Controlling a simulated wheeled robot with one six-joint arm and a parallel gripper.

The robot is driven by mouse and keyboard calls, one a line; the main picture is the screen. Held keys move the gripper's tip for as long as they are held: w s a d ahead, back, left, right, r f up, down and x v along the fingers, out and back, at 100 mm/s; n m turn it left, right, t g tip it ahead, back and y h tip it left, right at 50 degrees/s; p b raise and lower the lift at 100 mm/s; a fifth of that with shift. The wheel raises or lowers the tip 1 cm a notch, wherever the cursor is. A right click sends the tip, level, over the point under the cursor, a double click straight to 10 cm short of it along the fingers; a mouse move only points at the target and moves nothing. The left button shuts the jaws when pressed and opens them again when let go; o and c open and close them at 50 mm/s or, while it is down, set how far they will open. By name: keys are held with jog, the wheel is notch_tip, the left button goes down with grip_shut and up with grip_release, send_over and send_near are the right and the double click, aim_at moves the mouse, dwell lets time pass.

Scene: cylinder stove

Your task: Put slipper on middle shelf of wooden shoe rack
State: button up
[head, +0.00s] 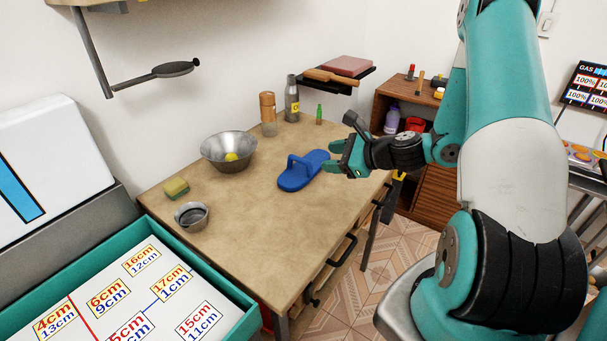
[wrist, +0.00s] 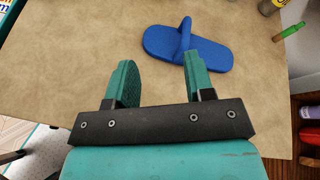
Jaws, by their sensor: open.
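A blue slipper (head: 299,172) with a raised strap lies on the wooden table in the head view. In the wrist view the slipper (wrist: 205,52) lies flat beyond my fingertips. My gripper (head: 335,157) is open and empty, just to the right of the slipper in the head view. In the wrist view its two teal fingers (wrist: 160,70) are spread apart, with the right fingertip overlapping the slipper's near edge. I cannot tell whether it touches. A brown wooden cabinet (head: 384,102) with an open compartment stands at the back right; I cannot tell whether it is the shoe rack.
The table's front middle is clear.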

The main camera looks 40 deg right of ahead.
aim_at(306, 161)
jog(key=d+f+m+t+h, duration=0.1)
jog(key=d+f+m+h, duration=0.1)
jog(key=d+f+m, duration=0.15)
jog(key=shift+m, duration=0.25)
jog(key=p+x, duration=0.1)
jog(key=x, duration=0.4)
jog(key=p+x, duration=0.1)
jog(key=x, duration=0.4)
jog(key=shift+w+d+r, duration=0.1)
jog(key=shift+d+r, duration=0.1)
jog(key=shift+d, duration=0.05)
jog(key=shift+a+p+x, duration=0.15)
jog(key=shift+p+x, duration=0.25)
jog(key=shift+x, duration=1.15)
jog(key=shift+a+p+x, duration=0.1)
jog(key=shift+p+x, duration=0.25)
jog(key=shift+x, duration=1.15)
jog(key=shift+c, duration=0.5)
grip_shut()
